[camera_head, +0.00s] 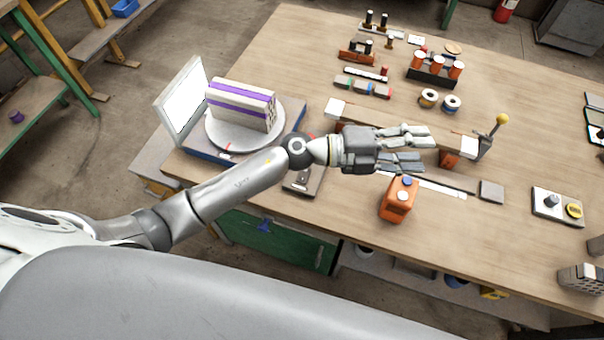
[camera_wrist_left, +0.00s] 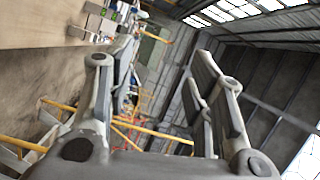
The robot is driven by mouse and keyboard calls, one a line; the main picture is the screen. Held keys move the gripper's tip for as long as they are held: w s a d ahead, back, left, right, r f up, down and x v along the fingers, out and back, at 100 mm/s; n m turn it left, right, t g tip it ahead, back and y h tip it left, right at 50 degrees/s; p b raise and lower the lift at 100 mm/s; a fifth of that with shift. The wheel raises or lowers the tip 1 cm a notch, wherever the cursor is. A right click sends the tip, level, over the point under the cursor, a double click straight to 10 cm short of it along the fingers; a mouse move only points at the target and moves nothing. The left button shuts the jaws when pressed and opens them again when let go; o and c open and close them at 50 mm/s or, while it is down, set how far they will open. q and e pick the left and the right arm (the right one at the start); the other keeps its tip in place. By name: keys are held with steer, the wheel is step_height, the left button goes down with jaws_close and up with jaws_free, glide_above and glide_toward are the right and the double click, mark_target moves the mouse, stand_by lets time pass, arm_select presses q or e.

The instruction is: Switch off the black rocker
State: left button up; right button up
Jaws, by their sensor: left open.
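My left gripper (camera_head: 418,148) reaches in from the left above the workbench (camera_head: 330,60), with its fingers apart and nothing seen between them. In the left wrist view its two fingers (camera_wrist_left: 160,75) stand wide apart. A small grey-brown box (camera_head: 303,181) with a dark part on top sits at the bench's front edge, partly behind my left forearm. It may carry the black rocker, but it is too small to tell. A pale plate (camera_head: 545,209) at the right holds a dark round knob and a yellow button. My right gripper is not in view.
A cream hollow block with purple bands (camera_head: 240,101) stands on a round turntable (camera_head: 217,138) beside a tilted white panel (camera_head: 183,100). An orange can (camera_head: 398,203) stands close below my gripper. A yellow-knobbed lever (camera_head: 501,120) is to its right. Bare wood lies at the right-centre.

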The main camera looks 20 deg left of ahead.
arm_select(q)
step_height(320, 180, down, 6)
steer(key=s+a+m+g+y, duration=0.1)
steer(key=s+m+g+y, duration=0.2)
steer(key=m+g+y, duration=0.25)
steer(key=m+y, duration=0.1)
steer(key=y, duration=1.1)
glide_above(302, 180)
step_height(302, 180, down, 9)
steer(key=shift+h, duration=0.25)
step_height(302, 180, down, 8)
steer(key=p, duration=0.3)
steer(key=shift+f, duration=1.15)
